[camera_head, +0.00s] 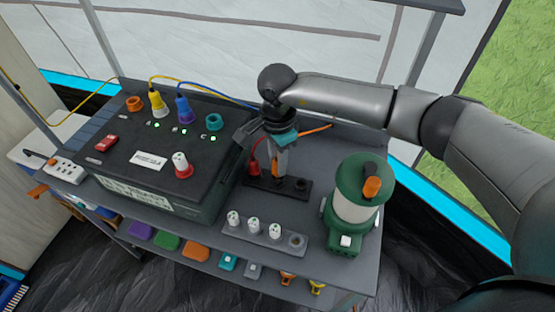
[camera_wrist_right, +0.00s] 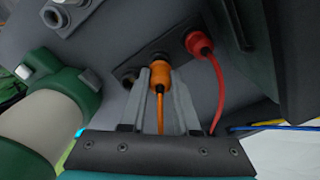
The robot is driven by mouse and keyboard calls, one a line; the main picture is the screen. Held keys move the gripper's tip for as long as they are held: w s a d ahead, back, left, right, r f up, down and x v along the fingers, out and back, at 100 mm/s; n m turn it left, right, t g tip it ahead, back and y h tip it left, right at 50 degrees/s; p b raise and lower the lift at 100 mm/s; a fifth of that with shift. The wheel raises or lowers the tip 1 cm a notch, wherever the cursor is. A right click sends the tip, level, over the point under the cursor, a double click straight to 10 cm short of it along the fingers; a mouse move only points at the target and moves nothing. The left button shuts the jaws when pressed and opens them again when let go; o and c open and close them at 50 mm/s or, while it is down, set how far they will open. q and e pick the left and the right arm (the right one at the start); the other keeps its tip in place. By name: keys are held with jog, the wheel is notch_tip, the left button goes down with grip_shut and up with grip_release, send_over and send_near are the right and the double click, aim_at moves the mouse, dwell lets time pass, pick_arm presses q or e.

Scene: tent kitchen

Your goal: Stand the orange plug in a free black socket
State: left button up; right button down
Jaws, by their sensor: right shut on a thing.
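The orange plug (camera_wrist_right: 160,74) is between the fingers of my right gripper (camera_head: 277,172), which is shut on it. In the right wrist view, it lines up with the middle socket of the black socket strip (camera_wrist_right: 125,72); I cannot tell whether it is seated or just above. Its orange cable (camera_head: 316,130) runs back to the right. The strip also shows in the head view (camera_head: 262,185). A red plug (camera_head: 253,168) stands upright in its left socket. The right socket (camera_head: 300,185) is empty. My left gripper is not in view.
A black power box (camera_head: 205,180) with coloured plugs stands left of the strip. A grey strip with several white plugs (camera_head: 265,234) lies in front. A green lantern (camera_head: 357,205) stands to the right. The shelf behind is mostly clear.

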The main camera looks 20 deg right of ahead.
jog(key=shift+f+b, duration=0.7)
jog(key=shift+f, duration=0.1)
jog(key=shift+d+f+b, duration=0.15)
jog(key=shift+f+b, duration=0.35)
jog(key=shift+f, duration=0.05)
jog(key=c, duration=0.6)
grip_release()
jog(key=shift+o, duration=0.2)
